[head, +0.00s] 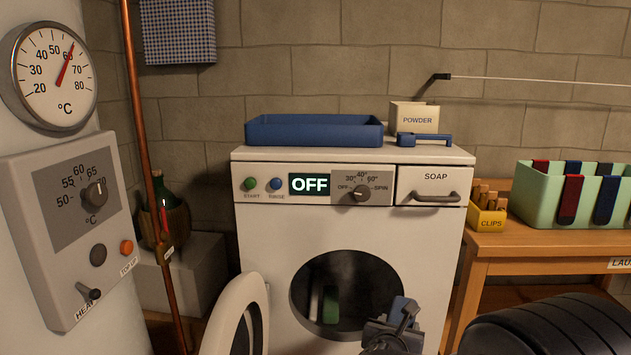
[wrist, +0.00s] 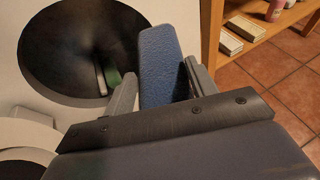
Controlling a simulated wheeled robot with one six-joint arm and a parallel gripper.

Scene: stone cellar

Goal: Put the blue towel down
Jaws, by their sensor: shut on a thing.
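The blue towel (wrist: 160,62) is a stiff, folded strip standing up between the two fingers of my gripper (wrist: 161,84) in the wrist view. My gripper is shut on it. In the head view my gripper (head: 398,330) is low in front of the washing machine, at the right side of the round drum opening (head: 345,290). The top of the held blue towel (head: 399,304) shows there. The lower part of the towel is hidden by my gripper.
The washing machine door (head: 240,315) stands open at the left. A green thing (head: 331,306) lies inside the dark drum. A blue tray (head: 315,132) is on the machine. A mint crate (head: 535,208) with red and blue towels stands on the wooden table (head: 520,243) at right.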

